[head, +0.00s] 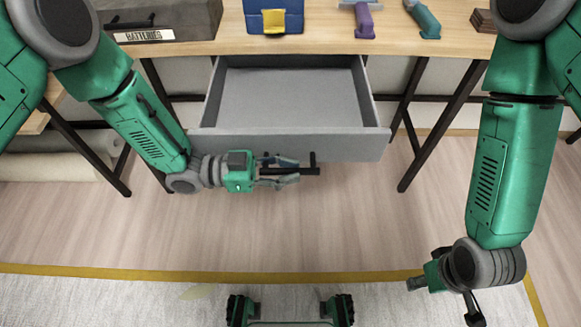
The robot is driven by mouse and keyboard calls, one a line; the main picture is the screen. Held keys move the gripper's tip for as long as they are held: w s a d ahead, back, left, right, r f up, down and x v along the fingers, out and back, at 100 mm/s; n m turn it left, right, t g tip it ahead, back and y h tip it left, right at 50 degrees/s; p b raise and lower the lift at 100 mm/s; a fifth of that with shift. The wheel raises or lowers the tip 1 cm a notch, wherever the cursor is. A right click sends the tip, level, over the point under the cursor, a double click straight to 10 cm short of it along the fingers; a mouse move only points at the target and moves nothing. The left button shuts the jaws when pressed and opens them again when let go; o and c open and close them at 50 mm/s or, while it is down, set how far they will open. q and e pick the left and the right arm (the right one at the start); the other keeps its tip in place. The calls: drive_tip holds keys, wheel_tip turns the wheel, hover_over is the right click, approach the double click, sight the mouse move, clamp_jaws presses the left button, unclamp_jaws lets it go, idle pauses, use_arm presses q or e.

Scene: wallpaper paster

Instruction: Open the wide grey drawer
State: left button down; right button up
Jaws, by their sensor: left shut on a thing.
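The wide grey drawer (290,95) sticks out well from under the wooden table, and its empty inside shows. Its front panel (345,147) faces me, with a black handle (312,166) in front of it. My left gripper (290,172) is at the handle, its fingers pointing right and shut on it. The fingers partly hide the handle. My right gripper (440,290) hangs low at the right, over the rug and away from the drawer. Its fingers are too unclear to tell whether they are open.
The wooden table (320,42) carries a box labelled batteries (165,20), a blue and yellow item (273,18), a purple tool (364,20) and a teal tool (424,20). Black table legs flank the drawer. The floor (345,220) in front is clear up to the rug.

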use_arm(q)
drive_tip(key=shift+s, duration=0.1)
drive_tip(key=c, duration=1.8)
unclamp_jaws()
drive_tip(key=shift+a, duration=0.1)
drive_tip(key=shift+a, duration=0.25)
drive_tip(key=a, duration=1.1)
drive_tip(key=shift+a, duration=0.3)
drive_tip(key=shift+f, duration=0.1)
